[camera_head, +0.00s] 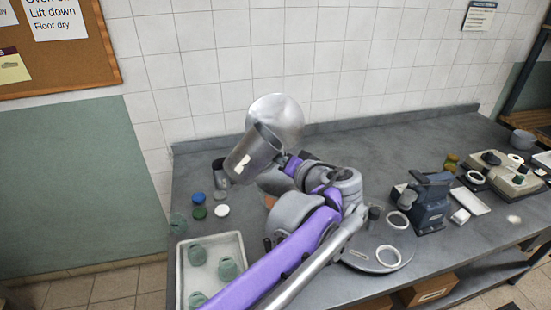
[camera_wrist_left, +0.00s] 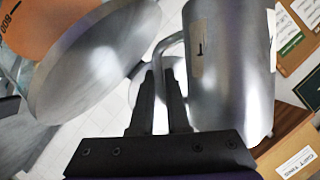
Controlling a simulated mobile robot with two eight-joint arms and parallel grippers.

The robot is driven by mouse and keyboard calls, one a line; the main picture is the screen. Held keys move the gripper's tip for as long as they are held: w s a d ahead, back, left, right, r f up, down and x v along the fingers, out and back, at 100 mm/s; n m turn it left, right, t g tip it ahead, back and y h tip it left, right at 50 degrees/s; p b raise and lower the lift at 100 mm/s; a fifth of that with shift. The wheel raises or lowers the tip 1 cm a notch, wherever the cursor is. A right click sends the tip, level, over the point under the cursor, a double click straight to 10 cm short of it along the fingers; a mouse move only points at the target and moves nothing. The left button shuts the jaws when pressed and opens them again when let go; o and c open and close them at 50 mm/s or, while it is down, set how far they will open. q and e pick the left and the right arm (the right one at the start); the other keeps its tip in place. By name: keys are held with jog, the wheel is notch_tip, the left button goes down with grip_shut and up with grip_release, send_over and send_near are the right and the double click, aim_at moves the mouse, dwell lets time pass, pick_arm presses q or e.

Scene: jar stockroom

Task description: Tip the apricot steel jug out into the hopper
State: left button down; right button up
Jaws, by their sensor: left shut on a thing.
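A steel jug (camera_head: 243,158) with a small pale label is held tilted above the left part of the bench in the head view. It fills the right of the wrist view (camera_wrist_left: 232,70). My left gripper (camera_head: 292,165) is shut on its handle, and its dark fingers (camera_wrist_left: 160,90) show in the wrist view. A wide, rounded steel vessel (camera_head: 280,112), which looks like the hopper, stands close behind the jug. Its flared side shows at the left of the wrist view (camera_wrist_left: 90,65). The jug's contents cannot be made out. My right gripper is not in view.
A pale tray (camera_head: 240,250) with several green jars stands front left. Blue-lidded (camera_head: 198,198) and white-lidded (camera_head: 222,211) jars stand beyond it. A round turntable (camera_head: 372,262) with white rings and a dark blue press (camera_head: 430,203) stand to the right.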

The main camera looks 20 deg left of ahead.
pick_arm(q)
jog(key=shift+w+d+r+n+h+p, duration=0.1)
jog(key=shift+d+r+n+h+p, duration=0.15)
jog(key=shift+r+n+h+p, duration=0.5)
jog(key=shift+w+d+r+b, duration=0.15)
jog(key=shift+w+r+b, duration=0.1)
jog(key=shift+r+b, duration=0.15)
jog(key=shift+d+r+n+t, duration=0.1)
jog(key=shift+r+n+t, duration=0.15)
jog(key=shift+r+t, duration=0.05)
notch_tip(320, 180, up, 7)
jog(key=w+d+n+t+h, duration=0.1)
jog(key=n+h, duration=0.1)
jog(key=n, duration=0.1)
jog(key=shift+d+r+n, duration=0.15)
jog(key=shift+d+n, duration=0.15)
jog(key=shift+d, duration=0.05)
